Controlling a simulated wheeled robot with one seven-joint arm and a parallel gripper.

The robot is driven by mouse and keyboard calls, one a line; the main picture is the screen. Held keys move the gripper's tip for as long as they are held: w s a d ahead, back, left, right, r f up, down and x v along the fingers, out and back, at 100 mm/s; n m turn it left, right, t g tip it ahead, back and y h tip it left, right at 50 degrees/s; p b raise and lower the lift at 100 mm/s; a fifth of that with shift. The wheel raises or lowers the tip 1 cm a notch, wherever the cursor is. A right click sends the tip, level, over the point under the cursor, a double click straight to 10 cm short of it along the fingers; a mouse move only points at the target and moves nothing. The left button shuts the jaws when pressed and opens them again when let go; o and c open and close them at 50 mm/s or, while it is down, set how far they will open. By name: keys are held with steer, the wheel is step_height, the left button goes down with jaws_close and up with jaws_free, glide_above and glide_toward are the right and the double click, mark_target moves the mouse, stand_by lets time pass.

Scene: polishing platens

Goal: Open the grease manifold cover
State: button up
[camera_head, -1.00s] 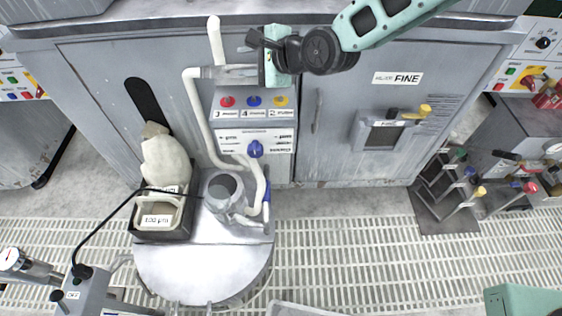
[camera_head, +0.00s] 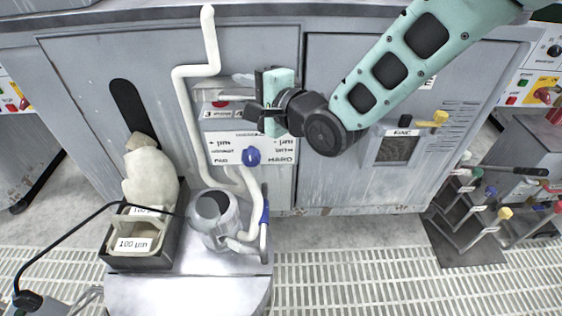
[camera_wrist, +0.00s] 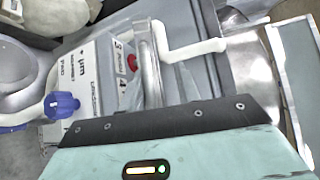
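I cannot tell for sure which part is the grease manifold cover; no readable label names it. A control box (camera_head: 252,150) on the cabinet front has coloured buttons, number labels and a blue knob (camera_head: 252,156). My gripper (camera_head: 254,110) is in front of the upper part of this box and hides some of its buttons. In the wrist view, a red button (camera_wrist: 132,62), the blue knob (camera_wrist: 62,105) and a grey curved part (camera_wrist: 150,62) lie beyond the gripper body. The fingers are not clear enough to show whether they are apart or holding anything.
A white bent pipe (camera_head: 184,110) runs down left of the box. A small framed window (camera_head: 394,149) with a yellow handle (camera_head: 432,122) is on the right door. A grey jug (camera_head: 210,212) and a dark bin (camera_head: 140,262) stand on the metal table below. Coloured levers (camera_head: 480,195) stand at right.

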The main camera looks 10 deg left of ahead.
steer(key=f+n+y+b, duration=0.1)
steer(key=f+b, duration=0.1)
steer(key=b, duration=0.1)
steer(key=f+n+t+b, duration=0.1)
steer(key=f+b, duration=0.2)
steer(key=b, duration=0.1)
steer(key=s+f+n+y+b, duration=0.1)
steer(key=f+b, duration=0.1)
steer(key=b, duration=0.2)
steer(key=shift+f+t+y, duration=0.15)
steer(key=shift+t+y, duration=0.15)
steer(key=shift+d, duration=0.35)
steer(key=r+p+v, duration=0.1)
steer(key=v, duration=0.7)
steer(key=shift+s+d+f, duration=0.2)
steer(key=shift+d+f, duration=0.1)
steer(key=shift+f, duration=0.05)
